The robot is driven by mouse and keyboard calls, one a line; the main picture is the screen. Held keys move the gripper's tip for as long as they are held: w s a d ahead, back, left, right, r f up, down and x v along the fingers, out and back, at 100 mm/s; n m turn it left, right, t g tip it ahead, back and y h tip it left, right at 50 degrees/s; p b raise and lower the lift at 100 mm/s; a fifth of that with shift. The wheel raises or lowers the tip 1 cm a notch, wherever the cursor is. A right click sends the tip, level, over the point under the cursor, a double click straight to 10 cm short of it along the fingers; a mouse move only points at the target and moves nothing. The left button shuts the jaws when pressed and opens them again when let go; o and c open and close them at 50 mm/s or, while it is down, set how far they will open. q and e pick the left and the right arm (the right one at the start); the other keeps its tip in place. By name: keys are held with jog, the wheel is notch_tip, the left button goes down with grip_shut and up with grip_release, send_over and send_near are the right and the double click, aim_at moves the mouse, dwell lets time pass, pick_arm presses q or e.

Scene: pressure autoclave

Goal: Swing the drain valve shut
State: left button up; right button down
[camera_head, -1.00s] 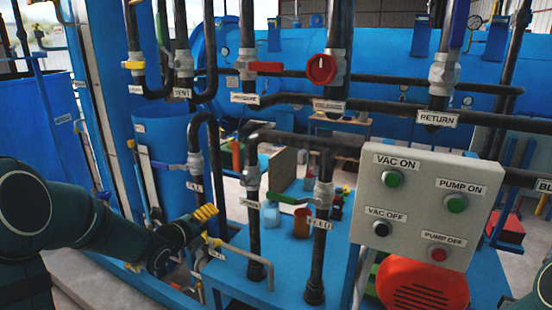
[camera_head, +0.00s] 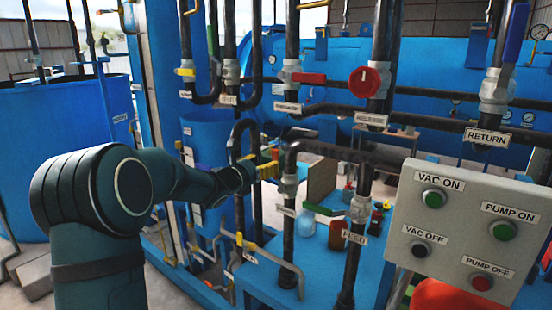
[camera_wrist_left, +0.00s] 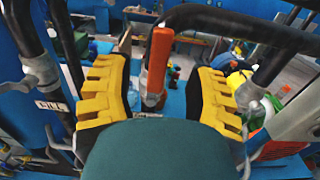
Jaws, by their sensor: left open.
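The valve (camera_head: 288,186) on the front pipe left of the feed pipe has a small, blurred label that seems to be the drain label. In the left wrist view, an orange-red lever (camera_wrist_left: 158,62) stands upright between my open fingers, with a gap on both sides. My left gripper (camera_head: 268,168) has yellow fingers and is just left of this valve in the head view; the fingers also show in the wrist view (camera_wrist_left: 160,90). The lever is largely hidden by the fingers in the head view. My right gripper is out of view.
A grey control box (camera_head: 465,235) stands at right. A black pipe (camera_head: 340,150) crosses behind the gripper.

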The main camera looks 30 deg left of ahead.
aim_at(274, 158)
pick_arm(q)
jog(key=w, duration=0.5)
jog(key=shift+w+d, duration=0.2)
jog(key=shift+w, duration=0.2)
grip_shut()
